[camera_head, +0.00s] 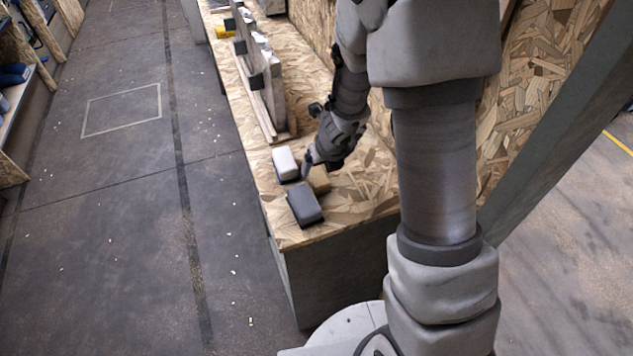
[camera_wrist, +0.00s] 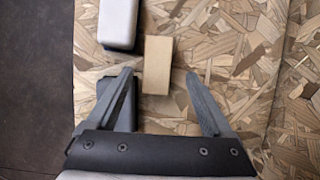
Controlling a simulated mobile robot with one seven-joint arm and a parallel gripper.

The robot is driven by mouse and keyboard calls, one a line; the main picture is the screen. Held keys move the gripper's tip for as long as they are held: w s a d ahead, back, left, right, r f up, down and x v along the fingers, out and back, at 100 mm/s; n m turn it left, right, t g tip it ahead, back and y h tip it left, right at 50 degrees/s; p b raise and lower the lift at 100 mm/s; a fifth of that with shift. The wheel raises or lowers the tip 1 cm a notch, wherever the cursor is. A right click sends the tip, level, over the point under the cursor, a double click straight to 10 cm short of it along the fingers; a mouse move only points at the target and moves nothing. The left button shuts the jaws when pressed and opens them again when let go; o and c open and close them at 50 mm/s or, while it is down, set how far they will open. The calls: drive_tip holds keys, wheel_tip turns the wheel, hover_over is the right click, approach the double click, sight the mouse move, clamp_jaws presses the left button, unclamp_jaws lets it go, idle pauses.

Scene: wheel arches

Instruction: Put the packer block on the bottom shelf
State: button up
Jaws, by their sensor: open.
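A small tan block (camera_head: 319,178), which I take to be the packer block, lies on the chipboard bench top (camera_head: 345,205) near its front end. In the wrist view the tan block (camera_wrist: 157,65) shows between the tips of my open gripper (camera_wrist: 159,73), with a gap on both sides. My gripper (camera_head: 314,166) is above or beside the block in the head view and partly hides it. I cannot tell how high the fingertips are over the bench.
A white-topped block (camera_head: 285,163) and a dark grey block (camera_head: 305,205) lie close beside the tan block. A long rack (camera_head: 262,90) stands farther back on the bench. Shelving with blue items (camera_head: 12,76) is at the far left.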

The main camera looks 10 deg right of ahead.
sight(316, 173)
drive_tip(key=shift+a+b+x, duration=0.2)
drive_tip(key=shift+b+x, duration=1.4)
drive_tip(key=shift+x, duration=1.15)
drive_tip(key=shift+r, duration=0.1)
clamp_jaws()
